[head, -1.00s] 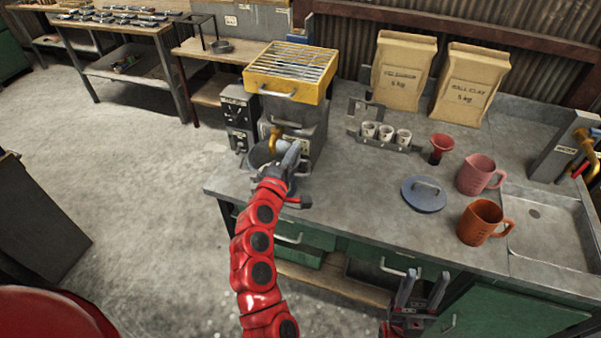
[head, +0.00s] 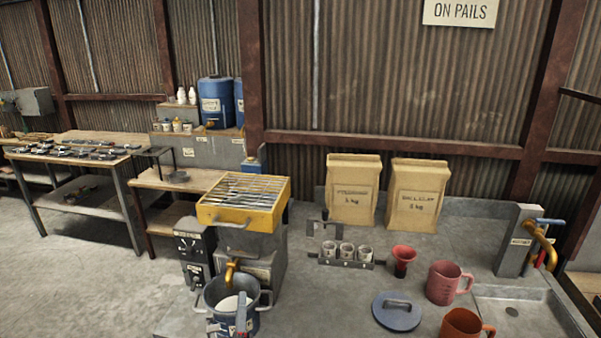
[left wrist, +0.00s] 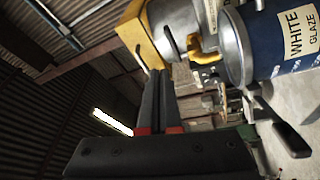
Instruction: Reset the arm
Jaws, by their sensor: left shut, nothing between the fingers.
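In the head view the pail stands under the brass spout (head: 231,272) and has pale stuff inside. My right gripper is not in view.
A grey machine with a yellow grated top (head: 243,214) stands behind the pail.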

